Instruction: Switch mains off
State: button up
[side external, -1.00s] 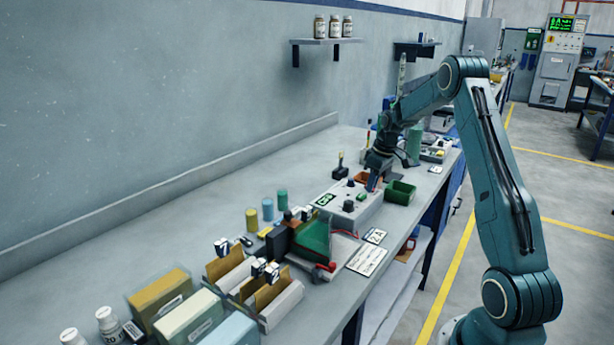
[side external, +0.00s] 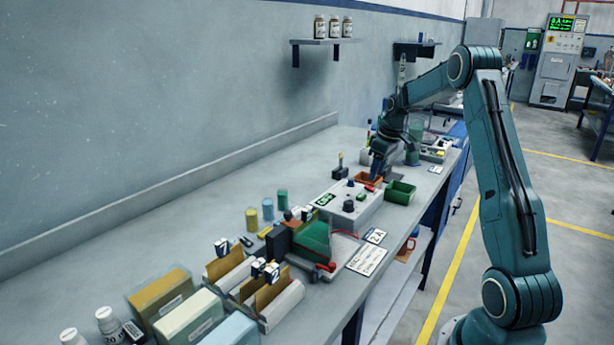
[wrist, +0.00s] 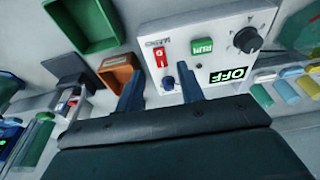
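A pale grey control box (side external: 340,212) stands on the bench; it also shows in the wrist view (wrist: 215,30). Its red mains switch (wrist: 161,55) is by the box's edge, and it shows in the side view (side external: 370,188). The box's small display (wrist: 228,75) reads OFF. A green RUN button (wrist: 201,46), a black knob (wrist: 248,40) and a blue knob (wrist: 169,82) are on the same face. My gripper (wrist: 161,90) is open and empty, with its fingers apart. In the side view, my gripper (side external: 375,174) is beyond the switch end of the box, apart from the switch.
A green tray (side external: 400,192) and an orange-brown tray (side external: 368,178) lie beside the box. Coloured jars (side external: 267,209), a green panel (side external: 313,238) and file boxes (side external: 185,318) stand nearer the camera.

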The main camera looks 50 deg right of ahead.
jog(key=v, duration=0.9)
jog(key=s+a+r, duration=0.1)
jog(key=a+r, duration=0.2)
jog(key=a, duration=0.5)
jog(key=s+a+r+t, duration=0.1)
jog(key=a+r, duration=0.2)
jog(key=a, duration=0.5)
jog(key=s+a+r, duration=0.2)
jog(key=a+r, duration=0.1)
jog(key=a, duration=0.6)
jog(key=s+a+f+t, duration=0.1)
jog(key=s+a+f, duration=0.1)
jog(key=s+a, duration=0.4)
jog(key=s+a+f+t, duration=0.1)
jog(key=s+a+f, duration=0.1)
jog(key=s+a, duration=0.5)
jog(key=s, duration=0.2)
jog(key=shift+s+f, duration=0.35)
